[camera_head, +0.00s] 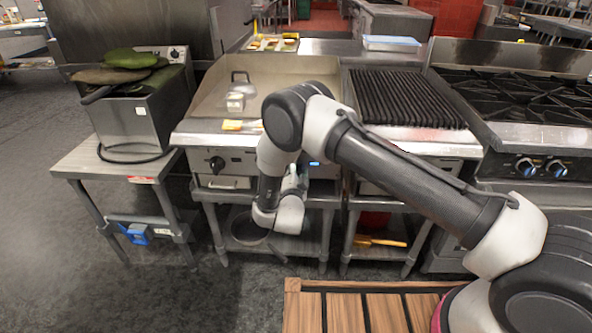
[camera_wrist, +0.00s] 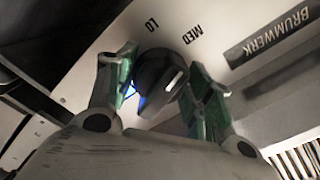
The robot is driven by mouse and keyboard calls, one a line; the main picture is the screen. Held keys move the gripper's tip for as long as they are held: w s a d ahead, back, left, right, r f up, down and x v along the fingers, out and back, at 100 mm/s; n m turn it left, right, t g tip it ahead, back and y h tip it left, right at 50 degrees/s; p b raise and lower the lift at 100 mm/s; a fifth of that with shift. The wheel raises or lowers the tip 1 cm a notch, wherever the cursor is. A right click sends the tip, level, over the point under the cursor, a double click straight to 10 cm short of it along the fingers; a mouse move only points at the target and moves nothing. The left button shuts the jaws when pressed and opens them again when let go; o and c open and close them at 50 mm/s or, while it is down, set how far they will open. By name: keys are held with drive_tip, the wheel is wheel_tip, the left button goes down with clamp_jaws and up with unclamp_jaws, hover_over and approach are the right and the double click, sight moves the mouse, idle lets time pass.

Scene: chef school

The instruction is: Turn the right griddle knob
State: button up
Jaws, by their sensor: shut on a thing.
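The right griddle knob (camera_wrist: 158,72) is a black knob with a white mark, on a pale steel panel in the wrist view. The printed words LO (camera_wrist: 151,24) and MED (camera_wrist: 194,34) stand above it. My gripper (camera_wrist: 163,80) has its green-edged fingers on the two sides of the knob and is shut on it. A blue glow shows beside the knob's left side. In the head view my arm hides this knob and most of my gripper. The griddle (camera_head: 207,98) has another black knob (camera_head: 217,164) at the left of its front panel.
A charbroiler (camera_head: 405,98) stands right of the griddle, then a burner range (camera_head: 520,95) with blue-lit knobs. A fryer (camera_head: 140,110) sits on a steel stand at the left. A slatted wooden surface (camera_head: 345,312) lies in front. Dark floor is open at the lower left.

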drive_tip(key=shift+m, duration=0.9)
drive_tip(key=o, duration=0.7)
drive_tip(key=s, duration=1.2)
drive_tip(key=shift+a, duration=0.15)
